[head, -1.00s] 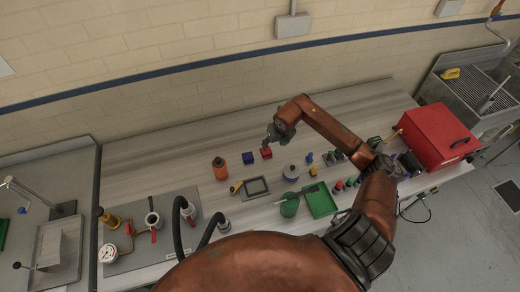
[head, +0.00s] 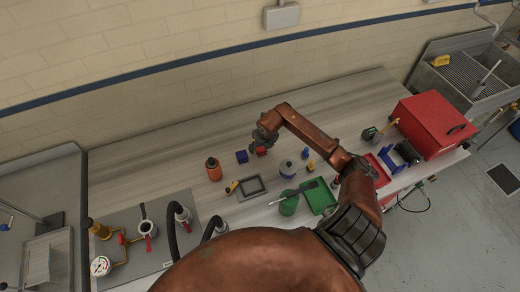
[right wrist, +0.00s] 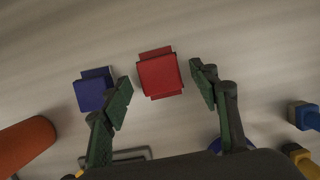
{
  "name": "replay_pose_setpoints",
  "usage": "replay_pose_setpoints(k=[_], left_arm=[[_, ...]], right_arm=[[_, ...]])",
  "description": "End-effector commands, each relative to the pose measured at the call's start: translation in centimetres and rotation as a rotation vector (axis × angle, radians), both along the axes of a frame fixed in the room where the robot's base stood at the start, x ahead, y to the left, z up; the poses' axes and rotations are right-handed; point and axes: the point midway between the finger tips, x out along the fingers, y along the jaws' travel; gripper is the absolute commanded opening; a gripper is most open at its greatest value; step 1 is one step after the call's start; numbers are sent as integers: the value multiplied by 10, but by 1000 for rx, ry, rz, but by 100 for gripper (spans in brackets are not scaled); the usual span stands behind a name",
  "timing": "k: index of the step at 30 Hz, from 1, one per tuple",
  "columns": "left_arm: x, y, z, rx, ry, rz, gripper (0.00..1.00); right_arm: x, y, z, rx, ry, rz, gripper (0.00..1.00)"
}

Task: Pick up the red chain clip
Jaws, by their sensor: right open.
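The red chain clip (right wrist: 160,74) lies on the pale bench and shows in full in the right wrist view. It appears between the two open fingers of my right gripper (right wrist: 160,86), slightly beyond their tips, and nothing grips it. In the head view the red chain clip (head: 262,151) is partly hidden by my right gripper (head: 256,147), which is just above or at it. The exact height gap cannot be told. My left gripper is not in view.
A blue clip (right wrist: 94,90) lies close by the left finger. An orange bottle (head: 213,169) stands to the left, and a grey framed pad (head: 251,187) lies in front. A blue-and-grey round container (head: 287,169) stands to the right. The bench behind is clear.

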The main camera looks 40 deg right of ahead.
Motion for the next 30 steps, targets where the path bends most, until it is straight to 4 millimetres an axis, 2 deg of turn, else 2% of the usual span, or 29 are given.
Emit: replay_pose_setpoints(k=[4, 12, 30], left_arm=[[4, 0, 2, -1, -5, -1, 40], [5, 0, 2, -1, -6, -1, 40], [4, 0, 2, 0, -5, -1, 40]], right_arm=[[4, -1, -13, 0, 0, 1, 55], [5, -1, -15, -2, 0, 3, 54], [5, -1, -14, -2, 0, 3, 12]])
